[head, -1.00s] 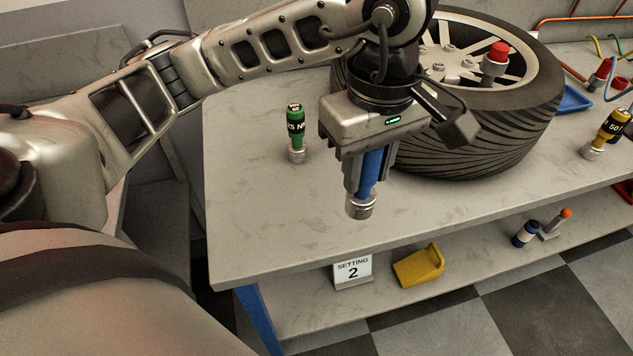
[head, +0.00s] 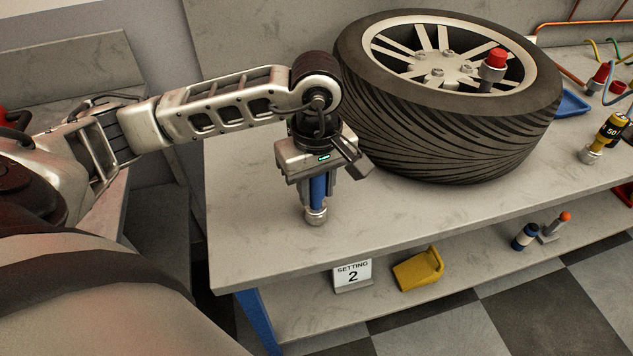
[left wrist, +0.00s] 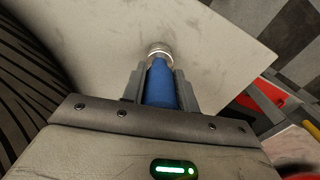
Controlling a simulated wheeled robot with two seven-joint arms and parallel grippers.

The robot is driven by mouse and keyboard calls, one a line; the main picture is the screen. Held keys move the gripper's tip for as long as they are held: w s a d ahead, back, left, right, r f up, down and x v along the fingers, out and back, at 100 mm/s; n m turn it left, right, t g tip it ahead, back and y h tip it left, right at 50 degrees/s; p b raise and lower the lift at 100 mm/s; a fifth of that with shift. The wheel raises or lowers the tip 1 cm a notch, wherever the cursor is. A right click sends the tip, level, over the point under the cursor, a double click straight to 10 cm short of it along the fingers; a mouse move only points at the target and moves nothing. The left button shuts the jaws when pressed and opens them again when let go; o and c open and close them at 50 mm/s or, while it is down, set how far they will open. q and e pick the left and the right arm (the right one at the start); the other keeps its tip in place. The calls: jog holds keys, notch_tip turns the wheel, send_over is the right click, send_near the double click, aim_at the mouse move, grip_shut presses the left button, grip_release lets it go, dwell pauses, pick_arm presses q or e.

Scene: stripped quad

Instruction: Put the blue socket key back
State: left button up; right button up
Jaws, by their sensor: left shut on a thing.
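My left gripper (head: 319,198) is shut on the blue socket key (head: 317,188) and holds it about upright, metal socket end down, over the near left part of the workbench top (head: 420,205). I cannot tell whether the socket touches the bench. In the left wrist view the blue key (left wrist: 160,84) sits between the two fingers, with its metal end beyond the fingertips. The green socket key is hidden behind my left arm and gripper. My right gripper is not in view.
A tyre on a wheel (head: 450,130) lies right behind my gripper, with a red-topped key (head: 494,63) on it. A "SETTING 2" card (head: 352,274) and yellow holder (head: 418,269) are on the lower shelf. The front bench top is clear.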

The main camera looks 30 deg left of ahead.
pick_arm(q)
jog(key=shift+f, duration=0.2)
jog(key=o, duration=1.1)
jog(key=shift+r, duration=0.3)
jog(key=shift+w+r, duration=0.1)
jog(key=shift+r, duration=0.25)
notch_tip(320, 180, up, 11)
jog(key=shift+r, duration=0.1)
